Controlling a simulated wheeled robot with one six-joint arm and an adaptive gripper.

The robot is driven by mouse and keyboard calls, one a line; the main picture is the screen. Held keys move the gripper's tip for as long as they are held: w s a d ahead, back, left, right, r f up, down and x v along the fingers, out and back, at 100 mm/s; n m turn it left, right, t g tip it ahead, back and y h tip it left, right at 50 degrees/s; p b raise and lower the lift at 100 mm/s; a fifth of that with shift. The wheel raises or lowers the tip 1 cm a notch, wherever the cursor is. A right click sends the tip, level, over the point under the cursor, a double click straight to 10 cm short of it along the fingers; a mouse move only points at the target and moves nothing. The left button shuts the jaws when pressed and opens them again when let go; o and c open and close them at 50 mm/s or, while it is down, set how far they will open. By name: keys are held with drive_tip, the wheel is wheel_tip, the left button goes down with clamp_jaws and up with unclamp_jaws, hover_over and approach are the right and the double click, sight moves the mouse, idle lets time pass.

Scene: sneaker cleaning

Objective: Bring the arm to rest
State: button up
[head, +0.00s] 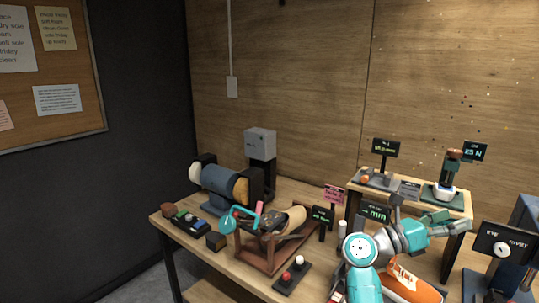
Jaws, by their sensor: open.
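My teal and white arm (359,249) stands in the lower right of the head view, bent at its joints. Its end with my gripper (452,226) points right, in front of the raised wooden shelf. My gripper is open, and I see nothing held in it. It is small here, and its fingertips are hard to make out against the shelf. An orange and white sneaker (407,284) lies below my arm, partly hidden by it.
The workbench (310,205) holds a blue roller machine (220,184), a brown wooden stand (270,254) and a two-button box (292,275). The raised shelf (408,197) bears small devices and displays. A blue machine (497,250) stands at the right edge.

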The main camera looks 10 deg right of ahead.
drive_tip(key=s+a+f+n+t+y, duration=0.5)
drive_tip(key=s+a+f+n+t, duration=0.6)
drive_tip(key=n, duration=0.7)
drive_tip(key=s+a+f+n+t+y, duration=0.4)
drive_tip(key=s+a+f+n+t, duration=0.4)
drive_tip(key=a+n+t, duration=0.65)
drive_tip(key=s+a+f+n+g+y, duration=0.2)
drive_tip(key=s+f+n+y, duration=0.1)
drive_tip(key=s+n, duration=0.3)
drive_tip(key=s+a+f+n+g+y, duration=0.2)
drive_tip(key=s+a+f+n+y, duration=0.1)
drive_tip(key=s+n+y, duration=0.2)
drive_tip(key=s+a+f+n+g+y, duration=0.2)
drive_tip(key=s+a+f+n+y, duration=0.1)
drive_tip(key=s+n, duration=0.5)
drive_tip(key=shift+s+a+f+n+y, duration=0.25)
drive_tip(key=shift+s+f+n+y, duration=0.15)
drive_tip(key=shift+s+y, duration=0.25)
drive_tip(key=shift+w+g, duration=0.1)
drive_tip(key=shift+g, duration=0.15)
